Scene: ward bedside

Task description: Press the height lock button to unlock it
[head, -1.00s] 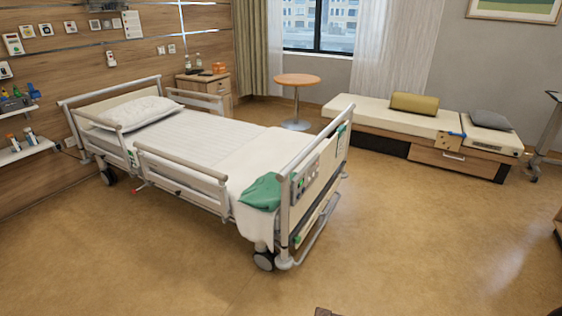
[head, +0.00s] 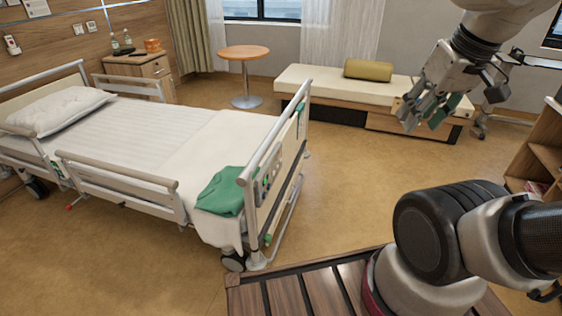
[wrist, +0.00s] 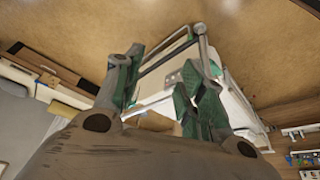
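The hospital bed's footboard (head: 290,150) carries a grey control panel (head: 268,184) with several small buttons on its outer face. The panel also shows in the wrist view (wrist: 172,78), between the fingers. The height lock button cannot be picked out at this size. My gripper (head: 421,118) is raised in the air at the upper right of the head view, well to the right of the footboard. Its green-padded fingers are apart and empty, touching nothing. They also show apart in the wrist view (wrist: 163,68).
A green blanket (head: 222,190) lies over the bed's foot end. Behind stand a round table (head: 243,54) and a low bench (head: 320,90) with an olive bolster (head: 368,70). A wooden shelf (head: 540,150) is at the right. Floor (head: 340,185) beyond the footboard is clear.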

